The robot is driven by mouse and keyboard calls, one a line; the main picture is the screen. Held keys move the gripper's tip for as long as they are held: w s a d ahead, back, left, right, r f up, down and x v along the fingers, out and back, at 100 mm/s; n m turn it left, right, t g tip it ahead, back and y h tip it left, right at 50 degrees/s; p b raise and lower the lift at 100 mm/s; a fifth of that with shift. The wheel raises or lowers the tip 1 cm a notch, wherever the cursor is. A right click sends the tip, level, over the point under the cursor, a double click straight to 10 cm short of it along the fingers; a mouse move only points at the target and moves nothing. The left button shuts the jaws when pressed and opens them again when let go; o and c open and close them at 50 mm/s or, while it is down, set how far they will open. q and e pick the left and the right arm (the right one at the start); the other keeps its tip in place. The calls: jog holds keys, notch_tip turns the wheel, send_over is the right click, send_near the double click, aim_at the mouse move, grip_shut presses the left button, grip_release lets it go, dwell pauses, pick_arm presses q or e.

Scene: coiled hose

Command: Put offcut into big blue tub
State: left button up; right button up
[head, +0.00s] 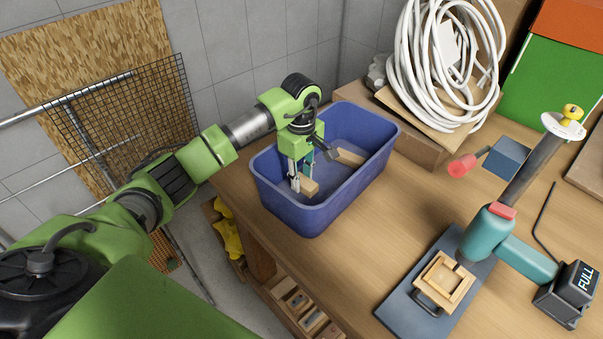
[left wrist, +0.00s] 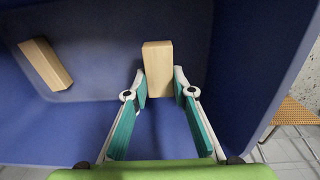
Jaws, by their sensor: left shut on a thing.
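The big blue tub (head: 318,215) stands on the workbench, and its inside walls fill much of the left wrist view (left wrist: 240,75). My left gripper (head: 300,182) reaches down inside the tub. It is shut on a pale wooden offcut (head: 310,187), which shows between its fingertips (left wrist: 160,92) in the left wrist view (left wrist: 157,65). I cannot tell whether the held offcut touches the tub floor. A second wooden block (head: 350,158) lies in the tub, apart from the gripper; it also shows in the left wrist view (left wrist: 45,64). My right gripper is in neither view.
A coiled white hose (head: 445,65) rests on a box behind the tub. A teal tool (head: 490,235) on a dark base with a small wooden frame (head: 443,282) stands at the right. Bare bench top (head: 360,225) lies between tub and tool.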

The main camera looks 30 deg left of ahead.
pick_arm(q)
jog(key=shift+f+b, duration=1.05)
jog(key=shift+f, duration=1.3)
jog(key=o, duration=1)
jog(key=shift+o, duration=0.2)
